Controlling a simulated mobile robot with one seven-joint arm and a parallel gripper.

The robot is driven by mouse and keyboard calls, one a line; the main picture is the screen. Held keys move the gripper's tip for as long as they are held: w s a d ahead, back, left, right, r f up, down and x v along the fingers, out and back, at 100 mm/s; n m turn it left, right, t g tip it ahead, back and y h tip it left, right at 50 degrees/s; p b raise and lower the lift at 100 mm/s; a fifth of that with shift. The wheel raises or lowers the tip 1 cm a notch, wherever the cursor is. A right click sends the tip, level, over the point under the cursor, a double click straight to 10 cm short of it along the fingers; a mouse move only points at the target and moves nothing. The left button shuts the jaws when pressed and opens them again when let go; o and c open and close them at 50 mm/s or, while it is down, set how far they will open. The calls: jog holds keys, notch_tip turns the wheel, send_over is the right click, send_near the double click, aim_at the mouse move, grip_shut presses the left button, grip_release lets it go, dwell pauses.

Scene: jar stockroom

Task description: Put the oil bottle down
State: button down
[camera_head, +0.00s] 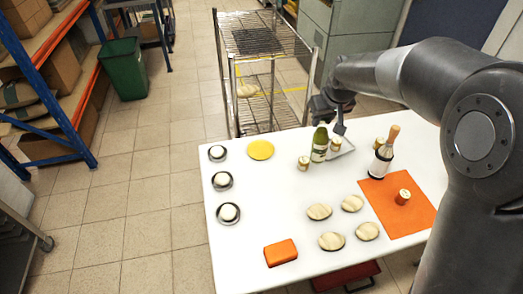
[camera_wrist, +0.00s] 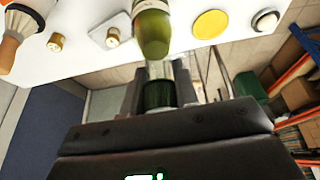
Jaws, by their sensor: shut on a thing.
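The oil bottle appears to be the green bottle with a pale label (camera_head: 319,146), near the far edge of the white table (camera_head: 245,200). It is about upright. My gripper (camera_head: 331,116) is at its top, and in the wrist view the bottle (camera_wrist: 152,32) runs up from between the two fingers of my gripper (camera_wrist: 160,92). The gripper is shut on its neck end. I cannot tell whether its base touches the table.
Small jars (camera_head: 303,163) and a white tray (camera_head: 346,150) stand close by. A yellow disc (camera_head: 260,149) is left; several pale discs (camera_head: 319,211) and an orange block (camera_head: 280,253) are nearer.

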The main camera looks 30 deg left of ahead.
jog(key=w+a+n+g+y, duration=0.1)
jog(key=w+a+n, duration=0.35)
jog(key=a, duration=0.75)
jog(key=s+a+f+m, duration=0.1)
jog(key=a+f, duration=1)
jog(key=shift+s, duration=0.2)
jog(key=c, duration=1.1)
grip_release()
jog(key=shift+f, duration=0.15)
jog(key=v, duration=1.2)
jog(key=shift+r, duration=0.2)
